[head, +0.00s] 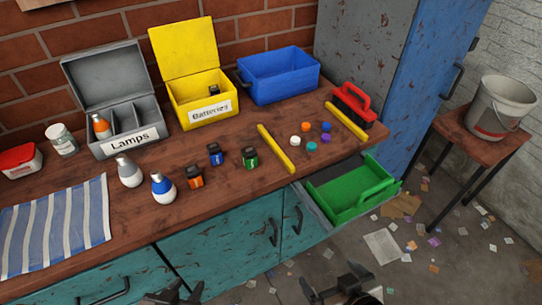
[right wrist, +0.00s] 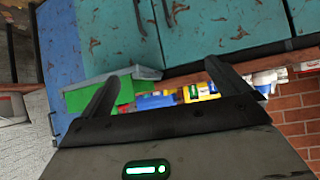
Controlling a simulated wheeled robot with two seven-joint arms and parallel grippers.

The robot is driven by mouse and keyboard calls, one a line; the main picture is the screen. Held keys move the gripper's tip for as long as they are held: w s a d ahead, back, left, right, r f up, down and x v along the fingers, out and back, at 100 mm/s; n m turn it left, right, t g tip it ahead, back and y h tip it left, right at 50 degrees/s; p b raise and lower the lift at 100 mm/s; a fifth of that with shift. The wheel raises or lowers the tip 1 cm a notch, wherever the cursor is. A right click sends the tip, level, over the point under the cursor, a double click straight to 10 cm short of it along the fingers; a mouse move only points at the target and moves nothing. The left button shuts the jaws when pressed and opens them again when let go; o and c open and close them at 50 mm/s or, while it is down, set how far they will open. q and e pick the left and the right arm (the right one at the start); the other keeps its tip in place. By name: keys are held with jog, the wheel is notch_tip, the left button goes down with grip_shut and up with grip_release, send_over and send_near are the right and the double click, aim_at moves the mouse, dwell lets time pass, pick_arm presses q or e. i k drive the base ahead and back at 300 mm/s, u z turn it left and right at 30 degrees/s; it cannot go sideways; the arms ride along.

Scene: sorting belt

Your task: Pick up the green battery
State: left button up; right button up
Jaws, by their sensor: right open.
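The green battery (head: 250,157), a small block with a dark top, stands upright on the wooden workbench (head: 330,165) in the head view, left of a yellow strip. A blue battery (head: 215,154) and an orange battery (head: 195,177) stand to its left. My right gripper (head: 332,280) is open and empty, low in front of the bench and well apart from the green battery. Its spread fingers also show in the right wrist view (right wrist: 168,90). My left gripper (head: 175,293) is at the bottom edge, partly cut off. Its opening is unclear.
The yellow box (head: 208,119) labelled Batteries is open, with a dark item inside. A grey Lamps box (head: 130,149) and a blue bin (head: 280,85) flank it. Bulbs (head: 163,189) stand nearby. A green drawer tray (head: 350,190) juts out at the bench front.

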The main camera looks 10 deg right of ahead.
aim_at(249, 154)
jog(key=u, duration=0.45)
jog(key=k, duration=0.55)
jog(key=u, duration=0.75)
jog(key=i, duration=0.95)
jog(key=z, duration=0.6)
